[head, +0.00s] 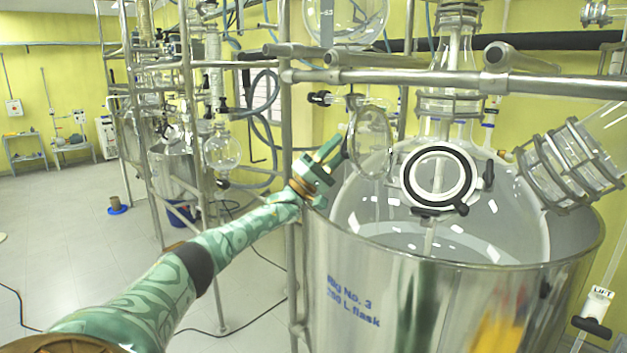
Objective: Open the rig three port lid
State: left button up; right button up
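The rig three vessel (400,290) is a large metal tub marked "No. 3", with a big glass flask (500,235) inside. The flask's front port (408,190) has a white ring with a black seal, and its mouth is uncovered. The round glass lid (371,142) stands swung out to the left of the port, nearly edge-on to it, apart from the ring. My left gripper (340,150) is at the left edge of the lid. Its green fingers are spread apart, with a dark part of the lid at their tips; whether they touch it is unclear. My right gripper is out of view.
A horizontal metal bar (420,79) crosses above the port, and an upright frame post (286,120) stands behind my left gripper. A caged glass piece (570,165) leans at the right. Another glass rig (180,130) stands behind at left. Floor at left is open.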

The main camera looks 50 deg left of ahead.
pick_arm(q)
jog(key=b+v, duration=0.3)
jog(key=v, duration=0.9)
jog(key=shift+s+f, duration=0.15)
jog(key=shift+f, duration=0.05)
jog(key=shift+a, duration=0.1)
